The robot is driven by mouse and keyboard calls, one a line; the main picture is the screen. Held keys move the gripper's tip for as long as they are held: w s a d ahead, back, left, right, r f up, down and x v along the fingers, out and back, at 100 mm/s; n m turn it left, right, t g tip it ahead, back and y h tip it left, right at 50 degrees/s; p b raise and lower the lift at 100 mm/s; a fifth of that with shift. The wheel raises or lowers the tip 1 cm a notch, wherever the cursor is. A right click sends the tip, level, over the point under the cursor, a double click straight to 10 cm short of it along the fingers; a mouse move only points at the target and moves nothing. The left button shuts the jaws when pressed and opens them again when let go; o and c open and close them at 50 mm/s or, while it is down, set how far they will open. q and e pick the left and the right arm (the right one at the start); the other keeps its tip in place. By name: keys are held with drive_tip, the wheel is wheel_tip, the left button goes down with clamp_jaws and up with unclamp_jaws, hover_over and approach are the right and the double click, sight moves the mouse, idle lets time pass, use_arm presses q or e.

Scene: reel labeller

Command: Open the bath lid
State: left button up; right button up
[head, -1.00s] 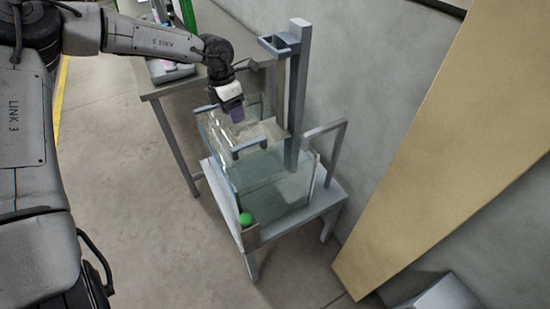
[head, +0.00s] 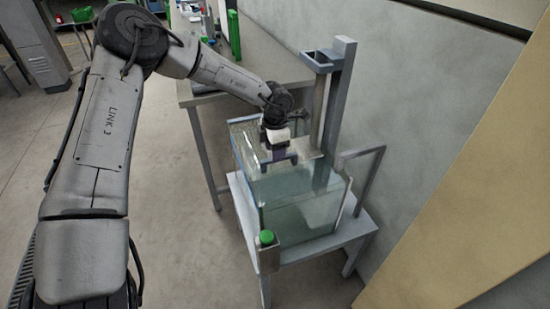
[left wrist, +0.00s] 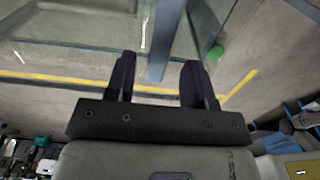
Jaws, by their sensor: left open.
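The bath is a clear glass tank (head: 300,212) holding pale greenish water, on a grey metal stand. A clear lid lies over its far part, with a grey-blue bar handle (head: 281,160) on it. My left gripper (head: 277,150) is at the handle, pointing down, its dark fingers open. In the left wrist view a grey-blue bar (left wrist: 163,40) runs between the spread fingertips (left wrist: 158,78); the fingers are not closed on it. The lid's edges are hard to make out through the glass. My right gripper is not in view.
A grey upright post (head: 337,100) with a bracket stands behind the bath. A grey rail frame (head: 372,180) rises at its right. A green button (head: 267,237) is on the near corner. A workbench (head: 262,62) stands behind, and a tan panel (head: 465,190) is at right.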

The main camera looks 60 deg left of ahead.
use_arm(q)
drive_tip(key=shift+f, duration=1.05)
drive_tip(key=shift+c, duration=0.5)
clamp_jaws()
